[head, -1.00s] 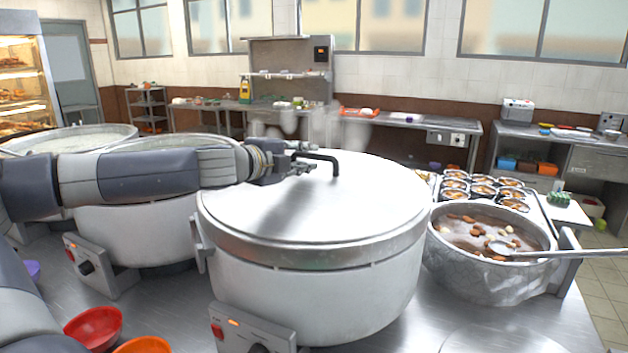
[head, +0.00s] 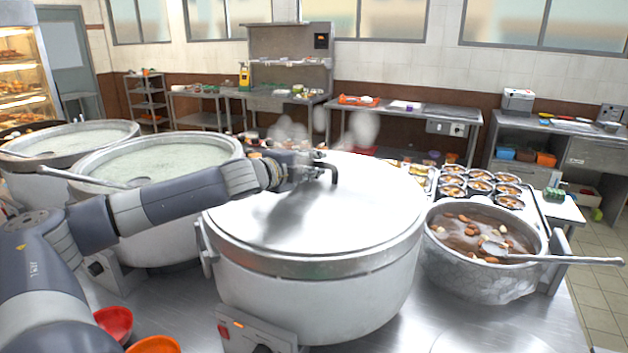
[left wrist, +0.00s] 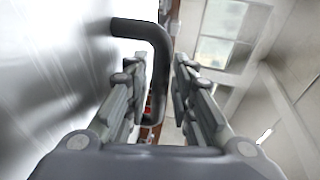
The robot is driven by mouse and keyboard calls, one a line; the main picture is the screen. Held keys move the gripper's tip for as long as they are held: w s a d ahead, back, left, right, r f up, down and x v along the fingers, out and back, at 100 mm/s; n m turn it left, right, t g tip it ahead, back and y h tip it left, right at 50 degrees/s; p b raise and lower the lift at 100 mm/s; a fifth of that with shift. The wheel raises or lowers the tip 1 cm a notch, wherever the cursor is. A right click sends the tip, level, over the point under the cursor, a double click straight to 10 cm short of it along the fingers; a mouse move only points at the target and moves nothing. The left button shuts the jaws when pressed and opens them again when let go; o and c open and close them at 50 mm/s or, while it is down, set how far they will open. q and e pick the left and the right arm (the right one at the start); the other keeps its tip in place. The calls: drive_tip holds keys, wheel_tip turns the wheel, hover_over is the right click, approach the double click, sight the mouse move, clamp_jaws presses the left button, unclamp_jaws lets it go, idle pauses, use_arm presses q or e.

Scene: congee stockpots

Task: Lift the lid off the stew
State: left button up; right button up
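The large white stockpot (head: 315,296) stands in the middle of the steel counter in the head view. Its shiny lid (head: 310,215) sits on the rim, with a dark bent handle (head: 333,172) on top. My left gripper (head: 308,171) is at the handle, coming from the left. In the left wrist view, the left gripper's fingers (left wrist: 160,70) are apart. The dark handle (left wrist: 150,32) runs down between them, and I see a gap on the right side. The lid (left wrist: 50,60) fills the left of that view. The pot's contents are hidden. My right gripper is not in view.
An open pot of brown stew (head: 470,270) with a ladle (head: 560,259) stands close on the right. A pot of pale congee (head: 155,165) stands on the left. Several small filled bowls (head: 480,186) sit behind. Red (head: 115,322) and orange bowls (head: 155,345) are at front left.

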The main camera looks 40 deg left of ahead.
use_arm(q)
drive_tip(key=shift+c, duration=0.6)
clamp_jaws()
drive_tip(key=shift+r, duration=0.15)
